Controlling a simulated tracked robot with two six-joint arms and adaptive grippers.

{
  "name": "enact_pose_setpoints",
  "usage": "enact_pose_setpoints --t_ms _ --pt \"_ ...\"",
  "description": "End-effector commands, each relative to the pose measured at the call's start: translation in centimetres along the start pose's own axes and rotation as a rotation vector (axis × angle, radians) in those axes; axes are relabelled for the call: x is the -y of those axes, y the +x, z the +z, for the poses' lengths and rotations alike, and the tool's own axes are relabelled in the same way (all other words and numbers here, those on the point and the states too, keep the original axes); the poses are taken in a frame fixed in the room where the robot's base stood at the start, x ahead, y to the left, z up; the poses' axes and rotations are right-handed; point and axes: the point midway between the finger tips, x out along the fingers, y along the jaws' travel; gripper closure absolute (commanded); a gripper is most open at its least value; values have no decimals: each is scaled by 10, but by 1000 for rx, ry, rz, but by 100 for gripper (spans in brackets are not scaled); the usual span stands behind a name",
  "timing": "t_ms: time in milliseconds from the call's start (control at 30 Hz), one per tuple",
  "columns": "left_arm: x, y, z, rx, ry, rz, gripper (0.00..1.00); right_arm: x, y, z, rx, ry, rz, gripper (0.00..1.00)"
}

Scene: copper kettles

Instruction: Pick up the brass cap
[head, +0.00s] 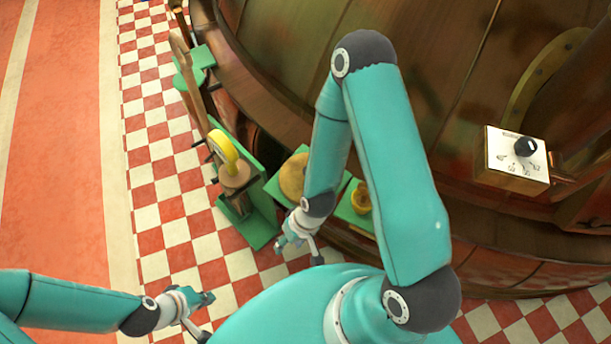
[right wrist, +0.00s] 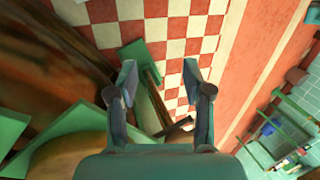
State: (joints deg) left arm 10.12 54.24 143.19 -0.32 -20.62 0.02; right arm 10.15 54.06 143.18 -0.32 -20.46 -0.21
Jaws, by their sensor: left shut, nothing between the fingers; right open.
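A small brass-coloured piece (head: 361,198), which looks like the brass cap, sits on a green ledge beside the large copper kettle (head: 440,60). I cannot tell its exact shape. My right gripper (head: 299,252) hangs left of it and lower in the head view, with its arm partly in front of the ledge. In the right wrist view its fingers (right wrist: 158,75) are apart with nothing held, over checkered floor and green parts. I cannot make out the cap in that view. My left gripper (head: 206,318) is at the lower left, shut and empty, away from the cap.
A round tan disc (head: 293,177) sits on the green ledge left of the cap, partly behind my right arm. A yellow ring-shaped piece (head: 224,152) stands on a green stand (head: 262,228). A dial box (head: 517,158) is at right.

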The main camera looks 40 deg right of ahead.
Motion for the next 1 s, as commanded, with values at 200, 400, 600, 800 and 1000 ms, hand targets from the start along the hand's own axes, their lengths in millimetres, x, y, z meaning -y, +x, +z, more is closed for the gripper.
enact_pose_setpoints --t_ms 200,400,600,800,1000 --pt "1 3 0 0 0 0 100 -18 -31 -36 -58 -106 10 40" --pt "3 9 0 0 0 0 100 -47 -104 -88 -154 -356 58 40" --pt "5 13 0 0 0 0 100 -75 -188 -113 -228 -604 131 40" --pt "6 15 0 0 0 0 100 -88 -232 -114 -250 -748 181 40" --pt "6 16 0 0 0 0 100 -91 -216 -119 -245 -773 183 40"
